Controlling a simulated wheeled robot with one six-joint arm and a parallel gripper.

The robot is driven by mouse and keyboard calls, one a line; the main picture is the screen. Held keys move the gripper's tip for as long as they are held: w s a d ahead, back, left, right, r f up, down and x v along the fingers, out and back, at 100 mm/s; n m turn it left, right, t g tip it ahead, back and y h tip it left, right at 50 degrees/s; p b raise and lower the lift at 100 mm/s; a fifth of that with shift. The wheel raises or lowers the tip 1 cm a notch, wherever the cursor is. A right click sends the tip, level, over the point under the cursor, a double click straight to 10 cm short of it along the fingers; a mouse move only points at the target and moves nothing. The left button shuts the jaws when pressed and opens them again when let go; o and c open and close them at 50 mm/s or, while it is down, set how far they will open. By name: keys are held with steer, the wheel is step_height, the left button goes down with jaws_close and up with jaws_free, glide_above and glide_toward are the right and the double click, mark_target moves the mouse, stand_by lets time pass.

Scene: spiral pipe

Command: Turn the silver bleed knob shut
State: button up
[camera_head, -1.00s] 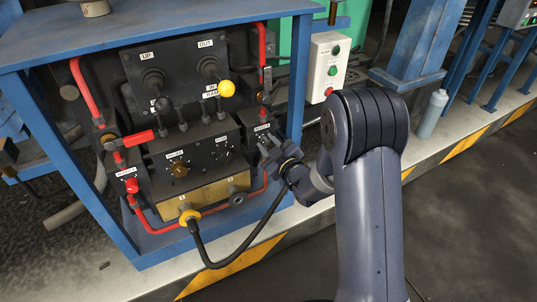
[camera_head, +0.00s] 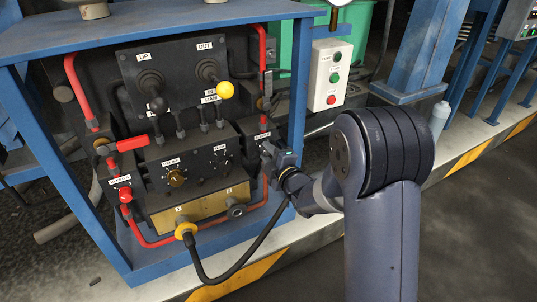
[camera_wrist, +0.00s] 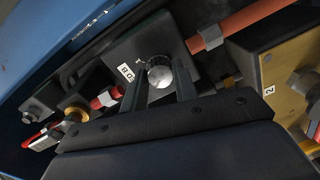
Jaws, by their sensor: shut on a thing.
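The silver bleed knob (camera_wrist: 160,78) shows in the wrist view as a round, bright knob on a dark block with a white label beside it. My gripper (camera_wrist: 159,84) has one finger on each side of the knob and is shut on it. In the head view my gripper (camera_head: 268,150) is at the right side of the hydraulic panel, beside the red pipe.
A red knob (camera_head: 125,196) and a red lever (camera_head: 133,143) are at the panel's left. A brass block (camera_head: 200,207) with a black hose (camera_head: 230,275) is below the gripper. The blue frame post (camera_head: 300,90) stands close on the right.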

steer(key=shift+n, duration=0.3)
stand_by(0.4)
steer(key=o, duration=1)
steer(key=p+v, duration=0.2)
steer(key=v, duration=0.8)
steer(key=shift+s+d+f, duration=0.1)
steer(key=shift+s+d, duration=0.05)
steer(key=shift+s, duration=0.2)
